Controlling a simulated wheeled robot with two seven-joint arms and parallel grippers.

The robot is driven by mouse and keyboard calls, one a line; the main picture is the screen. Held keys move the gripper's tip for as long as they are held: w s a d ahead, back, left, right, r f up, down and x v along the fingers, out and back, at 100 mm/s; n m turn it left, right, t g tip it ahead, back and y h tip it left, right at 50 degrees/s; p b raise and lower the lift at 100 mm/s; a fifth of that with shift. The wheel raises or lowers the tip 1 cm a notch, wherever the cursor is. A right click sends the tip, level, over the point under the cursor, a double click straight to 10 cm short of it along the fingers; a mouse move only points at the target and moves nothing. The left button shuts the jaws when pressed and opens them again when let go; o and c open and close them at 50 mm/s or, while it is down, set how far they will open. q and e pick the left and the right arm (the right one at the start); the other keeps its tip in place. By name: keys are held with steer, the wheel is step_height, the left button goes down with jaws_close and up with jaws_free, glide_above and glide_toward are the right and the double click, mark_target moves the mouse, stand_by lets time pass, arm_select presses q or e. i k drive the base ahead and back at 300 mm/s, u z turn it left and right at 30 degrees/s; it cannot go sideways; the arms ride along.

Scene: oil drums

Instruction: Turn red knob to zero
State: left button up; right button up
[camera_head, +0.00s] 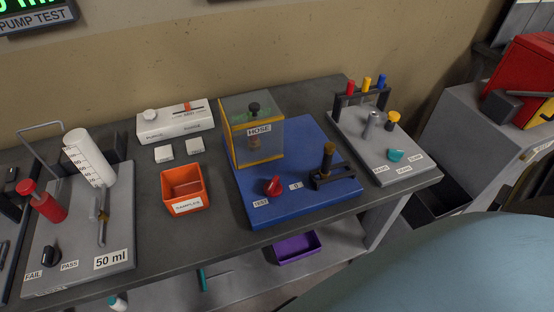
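The red knob (274,187) sits on the front left part of a blue board (325,194) on the bench. A white label reading something like TEST (261,202) lies left of and in front of the knob. A small white label (296,186), perhaps marked 0, lies to its right. The knob's raised grip looks slanted, but I cannot tell exactly which mark it points to. Neither of my grippers is in view, and nothing touches the knob.
Behind the knob stands a clear yellow-edged box (252,128) labelled HOSE. A black fixture (334,178) is to its right, an orange SAMPLES bin (184,190) to its left. A large rounded blue-grey surface (450,265) fills the lower right; I cannot tell what it is.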

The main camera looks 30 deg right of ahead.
mark_target(272, 188)
steer(key=z, duration=2.05)
steer(key=k, duration=1.1)
steer(key=u, duration=1.5)
steer(key=i, duration=0.5)
steer(key=z, duration=0.05)
